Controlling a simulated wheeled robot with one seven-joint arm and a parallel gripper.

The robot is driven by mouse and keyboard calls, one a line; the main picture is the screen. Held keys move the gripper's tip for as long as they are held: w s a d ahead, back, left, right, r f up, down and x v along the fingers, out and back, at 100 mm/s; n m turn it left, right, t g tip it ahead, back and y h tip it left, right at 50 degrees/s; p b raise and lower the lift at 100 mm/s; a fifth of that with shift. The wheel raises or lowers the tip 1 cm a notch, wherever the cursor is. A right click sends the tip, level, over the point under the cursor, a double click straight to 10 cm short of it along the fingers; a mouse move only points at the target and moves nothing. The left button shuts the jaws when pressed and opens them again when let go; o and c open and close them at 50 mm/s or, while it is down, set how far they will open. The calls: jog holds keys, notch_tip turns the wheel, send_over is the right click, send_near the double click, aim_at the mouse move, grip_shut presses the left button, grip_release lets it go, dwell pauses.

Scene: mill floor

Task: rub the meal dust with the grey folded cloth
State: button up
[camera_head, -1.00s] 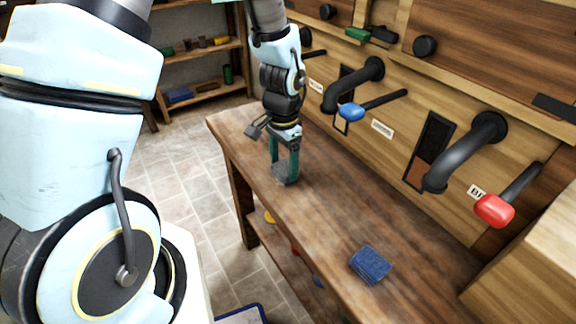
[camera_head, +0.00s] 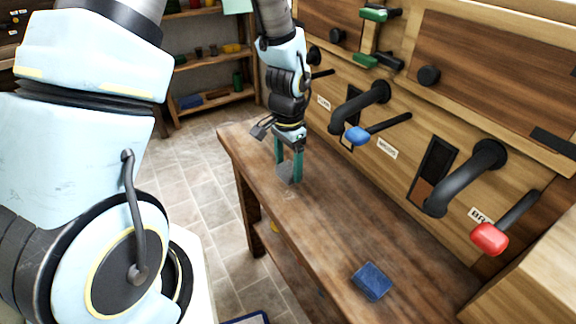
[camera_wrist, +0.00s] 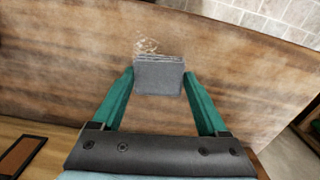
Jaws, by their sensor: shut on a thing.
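My gripper (camera_head: 289,172) is over the far part of the wooden bench, fingers pointing down. Its green fingers are shut on the grey folded cloth (camera_wrist: 160,78), which sits between the fingertips in the wrist view. The cloth also shows in the head view (camera_head: 286,172), low at the bench top; I cannot tell if it touches the wood. The meal dust (camera_wrist: 147,46) is a small patch of pale squiggly marks on the bench, just beyond the cloth's upper left edge in the wrist view. Part of it may be hidden under the cloth.
A blue folded cloth (camera_head: 371,281) lies on the near part of the bench (camera_head: 330,232). Black spouts with blue (camera_head: 357,136) and red (camera_head: 490,238) handles stick out from the wall panel along the bench's right side. The bench between gripper and blue cloth is clear.

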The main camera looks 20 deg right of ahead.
jog(key=shift+r+p, duration=0.6)
jog(key=shift+r, duration=0.5)
jog(key=shift+r, duration=0.1)
jog(key=shift+r+p, duration=1.25)
jog(key=shift+r, duration=0.1)
